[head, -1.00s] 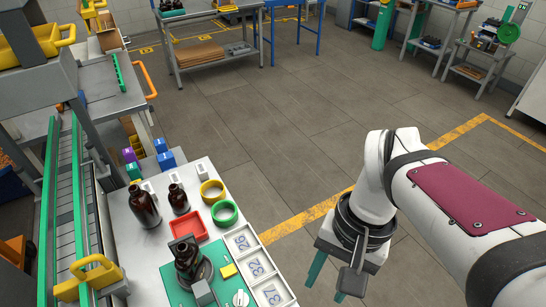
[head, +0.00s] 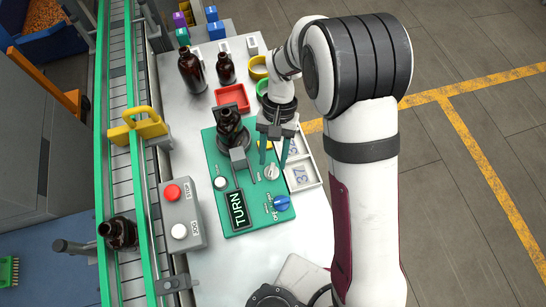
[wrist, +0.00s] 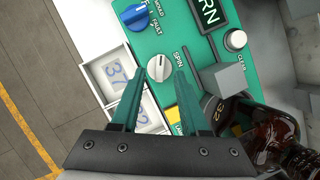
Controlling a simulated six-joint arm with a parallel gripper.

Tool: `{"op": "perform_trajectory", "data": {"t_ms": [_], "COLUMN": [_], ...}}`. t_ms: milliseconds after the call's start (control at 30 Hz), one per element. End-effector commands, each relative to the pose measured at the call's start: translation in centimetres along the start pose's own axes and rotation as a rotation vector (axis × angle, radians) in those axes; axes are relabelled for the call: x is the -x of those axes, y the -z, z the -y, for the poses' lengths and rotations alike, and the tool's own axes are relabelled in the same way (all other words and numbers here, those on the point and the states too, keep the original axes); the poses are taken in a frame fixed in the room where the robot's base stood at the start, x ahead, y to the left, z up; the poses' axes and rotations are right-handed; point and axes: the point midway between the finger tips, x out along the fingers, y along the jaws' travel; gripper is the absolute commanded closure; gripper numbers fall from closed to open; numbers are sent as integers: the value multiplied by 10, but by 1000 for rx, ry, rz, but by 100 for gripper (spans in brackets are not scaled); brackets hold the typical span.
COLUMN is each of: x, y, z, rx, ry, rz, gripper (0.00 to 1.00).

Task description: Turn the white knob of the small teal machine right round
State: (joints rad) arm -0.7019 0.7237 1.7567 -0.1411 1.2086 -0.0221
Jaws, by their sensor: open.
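The small teal machine (head: 232,222) lies on the white bench, with a dark display reading TURN (head: 238,209). Its white knob (head: 272,172) sits near the right edge; in the wrist view the white knob (wrist: 159,67), marked SPIN, has a pointer line on its face. My gripper (head: 273,164) has teal fingers and is open above the panel by the knob. In the wrist view my gripper's fingertips (wrist: 159,76) lie apart, one on each side of the knob's near edge, with nothing between them. I cannot tell whether they touch it.
A blue knob (head: 281,203) and a round white button (head: 220,183) are on the same panel. An amber bottle (head: 231,128) stands at the machine's far end, beside a grey block (head: 239,158). A white numbered tray (head: 302,177) lies to the right.

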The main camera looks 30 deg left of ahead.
Motion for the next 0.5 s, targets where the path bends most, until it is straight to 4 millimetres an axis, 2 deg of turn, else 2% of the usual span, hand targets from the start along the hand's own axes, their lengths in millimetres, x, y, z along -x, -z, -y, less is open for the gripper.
{"op": "perform_trajectory", "data": {"t_ms": [167, 433, 500], "x": [-17, -19, -18], "y": [0, 0, 0], "z": [0, 0, 0], "rx": [0, 0, 0], "ry": [0, 0, 0], "rz": [1, -1, -1], "gripper": [55, 55, 66]}}
